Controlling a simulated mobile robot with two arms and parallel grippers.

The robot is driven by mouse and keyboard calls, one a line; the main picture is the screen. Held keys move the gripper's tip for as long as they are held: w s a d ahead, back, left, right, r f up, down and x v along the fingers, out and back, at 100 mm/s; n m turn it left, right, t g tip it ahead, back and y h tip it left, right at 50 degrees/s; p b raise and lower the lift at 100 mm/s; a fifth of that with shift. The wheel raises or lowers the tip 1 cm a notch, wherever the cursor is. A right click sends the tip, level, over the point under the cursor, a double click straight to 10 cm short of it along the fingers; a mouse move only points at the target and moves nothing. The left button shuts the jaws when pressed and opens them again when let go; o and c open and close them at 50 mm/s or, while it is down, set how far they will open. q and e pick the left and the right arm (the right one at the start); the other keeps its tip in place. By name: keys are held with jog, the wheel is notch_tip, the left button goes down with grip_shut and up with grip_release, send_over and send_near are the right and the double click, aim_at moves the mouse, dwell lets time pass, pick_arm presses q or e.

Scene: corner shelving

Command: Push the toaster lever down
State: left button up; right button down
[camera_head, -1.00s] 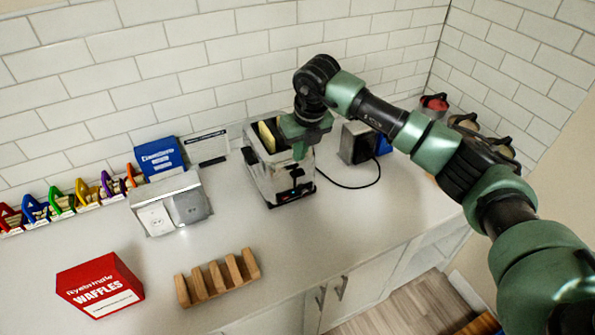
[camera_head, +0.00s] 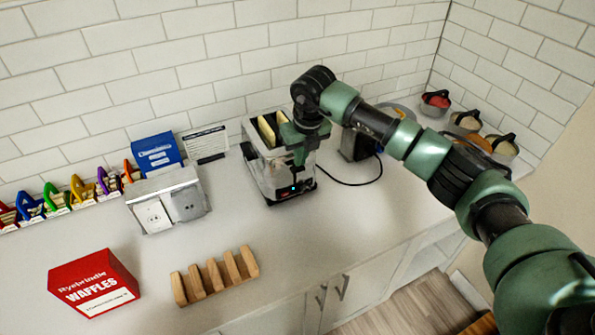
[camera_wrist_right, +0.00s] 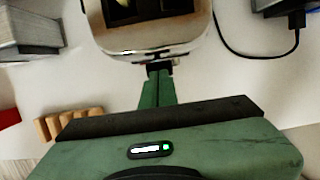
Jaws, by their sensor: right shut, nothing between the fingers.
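The shiny metal toaster (camera_head: 268,178) stands on the counter near the back wall, with light-coloured slices in its top slots. A small light glows low on its front side. My right gripper (camera_head: 301,152) is at the toaster's front right side in the head view and hides part of it. In the right wrist view, the gripper's green fingers (camera_wrist_right: 157,77) are shut and empty, with their tips at the toaster's (camera_wrist_right: 150,40) near edge. A small dark part shows at the fingertips; I cannot tell if it is the lever, or whether they touch. My left gripper is not in view.
A black box with a cable (camera_head: 357,143) stands right of the toaster. A wall outlet box (camera_head: 170,200), a blue box (camera_head: 157,153), a wooden rack (camera_head: 215,275) and a red waffles box (camera_head: 95,283) are to the left. Bowls (camera_head: 467,122) stand in the right corner.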

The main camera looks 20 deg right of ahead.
jog(key=shift+w+a+f, duration=0.1)
jog(key=shift+w+f, duration=0.05)
jog(key=shift+f, duration=0.55)
jog(key=s+f+b, duration=0.2)
jog(key=f, duration=0.1)
jog(key=s+f+b, duration=0.1)
jog(key=shift+s+d+f+b, duration=0.1)
jog(key=shift+d+f+b, duration=0.2)
jog(key=shift+f+b, duration=0.1)
dwell(0.3)
jog(key=b+v, duration=0.3)
jog(key=v, duration=0.4)
jog(key=shift+r, duration=0.35)
